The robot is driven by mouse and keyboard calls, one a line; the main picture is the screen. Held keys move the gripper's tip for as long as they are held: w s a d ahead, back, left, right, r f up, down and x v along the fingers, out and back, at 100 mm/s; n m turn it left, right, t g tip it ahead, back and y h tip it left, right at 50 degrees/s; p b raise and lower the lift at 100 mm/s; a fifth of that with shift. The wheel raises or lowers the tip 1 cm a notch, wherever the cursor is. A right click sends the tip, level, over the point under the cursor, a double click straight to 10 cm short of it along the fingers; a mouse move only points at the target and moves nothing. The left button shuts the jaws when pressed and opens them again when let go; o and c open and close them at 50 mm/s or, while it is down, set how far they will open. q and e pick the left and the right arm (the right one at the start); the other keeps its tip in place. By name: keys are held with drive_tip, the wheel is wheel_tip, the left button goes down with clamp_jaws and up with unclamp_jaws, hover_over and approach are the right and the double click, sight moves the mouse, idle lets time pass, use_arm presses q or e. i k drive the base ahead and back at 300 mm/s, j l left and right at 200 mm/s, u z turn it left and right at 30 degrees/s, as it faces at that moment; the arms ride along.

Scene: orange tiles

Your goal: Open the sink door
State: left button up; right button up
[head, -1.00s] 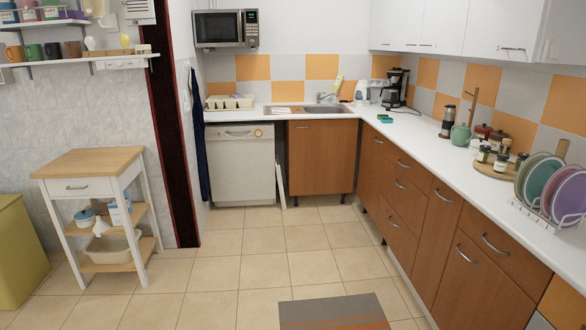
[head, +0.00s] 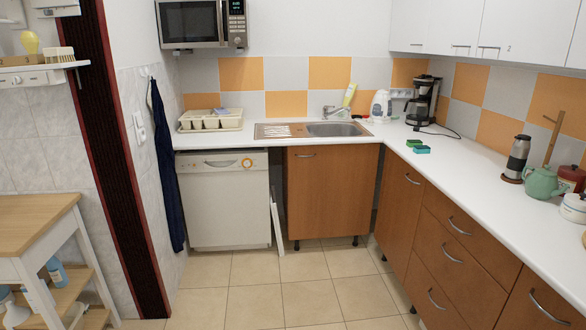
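The sink door (head: 331,198) is a brown wooden cabinet front under the sink (head: 334,129), near the middle of the head view. It looks closed. Its short metal handle (head: 305,155) lies level near the top left of the door. The sink and its faucet (head: 335,111) sit in the white counter above it. Neither of my grippers shows in the head view.
A white dishwasher (head: 224,199) stands left of the door, with a white panel (head: 276,219) leaning in the gap between. Brown drawers (head: 447,244) run along the right. A wooden-topped cart (head: 40,225) stands at the left. The tiled floor (head: 285,299) ahead is clear.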

sight(331, 188)
drive_tip(key=i, duration=2.2)
drive_tip(key=i+z, duration=0.1)
drive_tip(key=i, duration=0.55)
drive_tip(key=i+j, duration=0.15)
drive_tip(key=i, duration=0.55)
drive_tip(key=i+z, duration=0.15)
drive_tip(key=i, duration=0.5)
drive_tip(key=i+j+z, duration=0.15)
drive_tip(key=i, duration=0.05)
